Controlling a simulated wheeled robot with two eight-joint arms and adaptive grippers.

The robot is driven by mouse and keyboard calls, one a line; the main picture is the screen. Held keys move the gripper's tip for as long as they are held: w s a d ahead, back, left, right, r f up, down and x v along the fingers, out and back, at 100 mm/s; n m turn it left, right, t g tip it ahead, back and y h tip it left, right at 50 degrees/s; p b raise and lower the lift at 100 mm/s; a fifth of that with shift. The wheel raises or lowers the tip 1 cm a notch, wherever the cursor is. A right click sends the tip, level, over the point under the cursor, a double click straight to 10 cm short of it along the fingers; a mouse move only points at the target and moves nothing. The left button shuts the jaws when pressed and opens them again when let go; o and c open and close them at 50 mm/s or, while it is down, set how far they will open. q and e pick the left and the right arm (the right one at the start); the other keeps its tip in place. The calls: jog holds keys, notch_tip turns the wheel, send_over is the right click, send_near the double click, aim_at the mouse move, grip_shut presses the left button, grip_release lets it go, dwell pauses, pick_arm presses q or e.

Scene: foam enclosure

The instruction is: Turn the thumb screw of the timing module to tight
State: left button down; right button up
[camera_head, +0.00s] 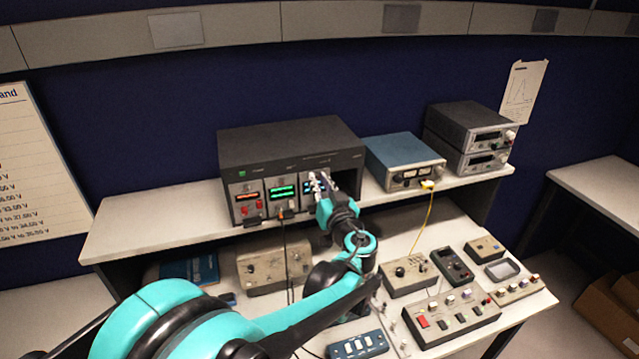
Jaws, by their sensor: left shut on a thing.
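A dark instrument rack (290,146) stands on the raised shelf, with several lit modules in its front. The module at my gripper (306,187) has a bluish display and is partly covered by the gripper; I take it to be the timing module. My left gripper (318,183) reaches up to its face and is shut at the module's front. The thumb screw is hidden behind the fingers, so its turn position cannot be seen. My right gripper is not in view.
The rack has an open dark bay (347,182) right of the gripper. A blue instrument (404,161) with a yellow cable and stacked grey units (470,137) stand to the right. Below, the bench holds a beige control box (262,268), a switch panel (450,316) and a handheld meter (452,265).

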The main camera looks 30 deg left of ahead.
pick_arm(q)
jog(key=m, duration=0.6)
jog(key=shift+m, duration=0.3)
jog(key=m, duration=0.6)
jog(key=shift+b, duration=0.4)
jog(key=m, duration=0.6)
jog(key=shift+m, duration=0.3)
jog(key=m, duration=1.2)
jog(key=shift+m, duration=0.3)
jog(key=m, duration=0.6)
jog(key=shift+b, duration=0.3)
jog(key=m, duration=0.6)
jog(key=shift+m, duration=0.4)
jog(key=m, duration=0.5)
jog(key=shift+m, duration=0.3)
